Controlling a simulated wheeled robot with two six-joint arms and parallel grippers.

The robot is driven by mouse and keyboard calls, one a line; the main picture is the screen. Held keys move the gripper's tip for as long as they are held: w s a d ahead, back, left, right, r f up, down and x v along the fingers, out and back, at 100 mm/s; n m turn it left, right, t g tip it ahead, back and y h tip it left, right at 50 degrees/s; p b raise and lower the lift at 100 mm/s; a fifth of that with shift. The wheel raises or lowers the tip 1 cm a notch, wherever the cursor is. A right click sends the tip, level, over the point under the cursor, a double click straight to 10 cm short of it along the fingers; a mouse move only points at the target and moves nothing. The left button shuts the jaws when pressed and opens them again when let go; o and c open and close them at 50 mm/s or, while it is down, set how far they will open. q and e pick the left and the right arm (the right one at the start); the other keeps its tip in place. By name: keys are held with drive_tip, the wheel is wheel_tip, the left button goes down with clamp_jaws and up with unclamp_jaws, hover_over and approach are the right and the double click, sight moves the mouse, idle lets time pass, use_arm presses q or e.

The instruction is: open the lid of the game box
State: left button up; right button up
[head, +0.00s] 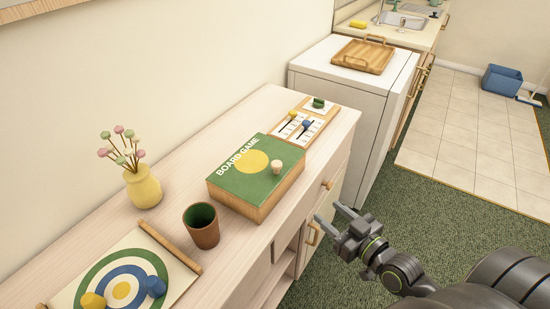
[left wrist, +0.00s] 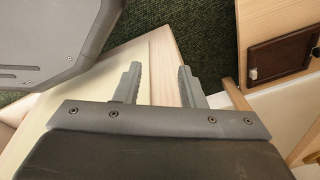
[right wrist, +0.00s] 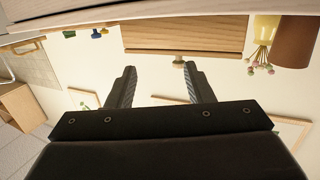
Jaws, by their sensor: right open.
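The game box (head: 258,207) sits on the wooden cabinet, with its green lid (head: 250,172) shut. The lid bears the words "BOARD GAME", a yellow circle and a pale knob (head: 277,167) near its front right edge. My right gripper (head: 327,212) is open and empty, in front of the cabinet and apart from the box. In the right wrist view the picture is upside down; the box's wooden side (right wrist: 185,38) and the knob (right wrist: 178,61) show beyond the open fingers (right wrist: 160,68). My left gripper (left wrist: 158,68) is open and empty in the left wrist view, and out of the head view.
The cabinet top (head: 160,225) also holds a brown cup (head: 202,228), a yellow vase (head: 143,188) with flowers, a target board (head: 88,272) and a slider board (head: 296,126). A white appliance (head: 335,95) with a wooden tray (head: 363,56) stands behind. Green carpet is clear at right.

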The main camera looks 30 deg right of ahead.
sight(281, 167)
wheel_tip(281, 167, up, 5)
drive_tip(key=a+t+y, duration=0.1)
drive_tip(key=a, duration=0.2)
use_arm(q)
drive_tip(key=shift+a+r+p, duration=0.2)
drive_tip(key=shift+r+p, duration=0.95)
drive_tip(key=shift+p, duration=0.05)
use_arm(e)
drive_tip(key=shift+n+y, duration=0.3)
drive_tip(key=shift+n, duration=0.1)
drive_tip(key=x, duration=1.7)
drive_tip(key=shift+w+d, duration=0.25)
drive_tip(key=shift+w, duration=0.05)
clamp_jaws()
